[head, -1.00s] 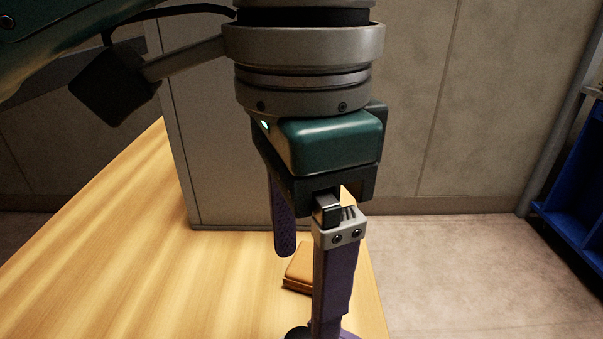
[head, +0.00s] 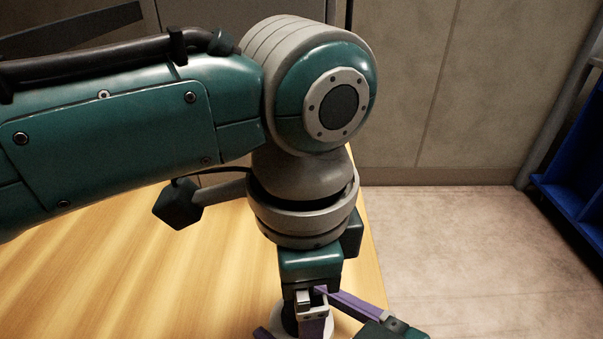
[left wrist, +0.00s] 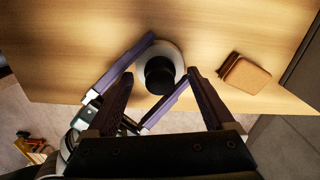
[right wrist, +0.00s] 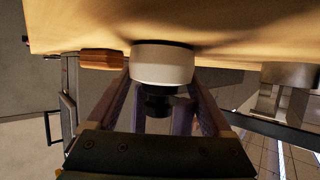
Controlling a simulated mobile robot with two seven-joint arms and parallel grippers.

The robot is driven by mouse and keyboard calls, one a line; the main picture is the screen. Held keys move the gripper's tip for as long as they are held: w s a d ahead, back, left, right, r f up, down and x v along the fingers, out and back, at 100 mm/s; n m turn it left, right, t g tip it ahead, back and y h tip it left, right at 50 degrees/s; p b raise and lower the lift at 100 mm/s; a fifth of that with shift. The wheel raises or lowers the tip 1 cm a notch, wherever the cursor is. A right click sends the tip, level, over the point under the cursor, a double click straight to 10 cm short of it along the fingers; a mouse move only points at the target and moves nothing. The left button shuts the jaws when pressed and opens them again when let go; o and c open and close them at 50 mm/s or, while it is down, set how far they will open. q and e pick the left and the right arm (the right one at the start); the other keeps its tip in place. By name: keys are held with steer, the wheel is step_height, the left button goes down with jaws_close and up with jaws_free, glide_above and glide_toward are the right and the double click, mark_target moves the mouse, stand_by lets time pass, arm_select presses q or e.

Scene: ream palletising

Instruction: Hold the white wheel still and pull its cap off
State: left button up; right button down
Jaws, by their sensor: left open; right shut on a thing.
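The white wheel (left wrist: 174,50) sits at the table's edge, with a black cap (left wrist: 159,75) on it facing the left wrist camera. My right gripper (right wrist: 160,78) is shut on the wheel (right wrist: 162,65), one finger on each side. In the head view the right gripper's fingers reach in from the bottom right. My left gripper (left wrist: 160,76) is open, its fingers on either side of the cap with gaps showing. In the head view the left gripper (head: 311,330) points down and hides much of the wheel and cap.
A brown block-like stack (left wrist: 245,74) lies on the table (head: 120,280) beside the wheel; it also shows in the right wrist view (right wrist: 101,59). A grey cabinet or wall panel (head: 410,100) stands behind. A blue rack (head: 575,180) stands at the right. The table's left part is clear.

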arm_select(q)
steer(key=shift+f, duration=0.2)
steer(key=shift+c, duration=0.2)
jaws_close()
stand_by(0.4)
steer(key=shift+r, duration=0.3)
stand_by(0.7)
steer(key=shift+r, duration=0.9)
steer(key=shift+r, duration=2)
